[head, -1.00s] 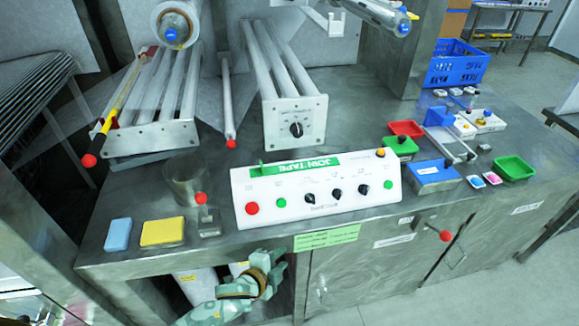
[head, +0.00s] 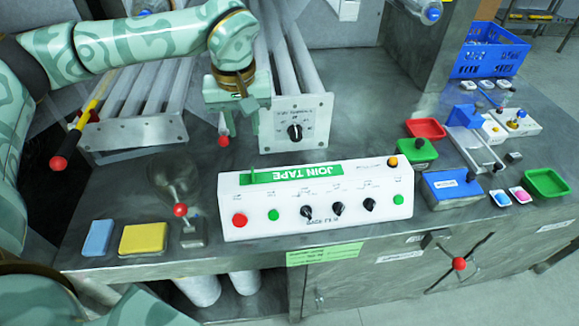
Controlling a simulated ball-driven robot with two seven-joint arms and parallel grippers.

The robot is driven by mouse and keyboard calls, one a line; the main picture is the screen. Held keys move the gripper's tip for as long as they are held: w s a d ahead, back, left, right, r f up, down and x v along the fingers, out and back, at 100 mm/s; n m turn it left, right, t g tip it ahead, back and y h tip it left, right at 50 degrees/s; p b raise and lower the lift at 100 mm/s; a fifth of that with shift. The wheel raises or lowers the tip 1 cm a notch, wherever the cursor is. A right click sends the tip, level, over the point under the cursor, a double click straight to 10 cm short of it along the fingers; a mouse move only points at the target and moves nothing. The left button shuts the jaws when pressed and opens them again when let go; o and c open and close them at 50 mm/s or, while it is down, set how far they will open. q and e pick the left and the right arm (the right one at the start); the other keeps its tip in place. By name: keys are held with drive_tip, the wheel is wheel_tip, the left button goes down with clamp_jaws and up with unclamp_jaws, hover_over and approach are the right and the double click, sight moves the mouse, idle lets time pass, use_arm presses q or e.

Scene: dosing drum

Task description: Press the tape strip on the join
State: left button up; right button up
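A green strip marked JOIN TAPE (head: 292,173) lies along the top rear edge of the white control box (head: 316,203), with a small green tab standing up at its left end. My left gripper (head: 241,125) hangs above and behind the strip's left end, pointing down. Its fingers look apart, with nothing seen between them. It is close in the picture to a red ball-ended rod (head: 223,141); I cannot tell whether they touch. I cannot make out a join. My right gripper is not in view.
Rollers stand behind the box, with a dial plate (head: 296,124). A red-knobbed lever (head: 180,210), a yellow pad (head: 143,238) and a blue pad (head: 98,238) lie left. A blue block (head: 450,188) and small red and green trays (head: 547,183) stand right.

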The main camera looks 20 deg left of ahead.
use_arm(q)
drive_tip(key=b, duration=0.2)
hover_over(252, 169)
drive_tip(key=f, duration=1)
drive_tip(key=shift+s+f, duration=0.1)
drive_tip(key=shift+s, duration=0.2)
drive_tip(key=shift+f, duration=0.35)
drive_tip(key=f, duration=0.1)
drive_tip(key=f+b, duration=0.1)
drive_tip(key=f, duration=0.2)
drive_tip(key=shift+w+f, duration=0.35)
drive_tip(key=shift+w, duration=0.05)
clamp_jaws()
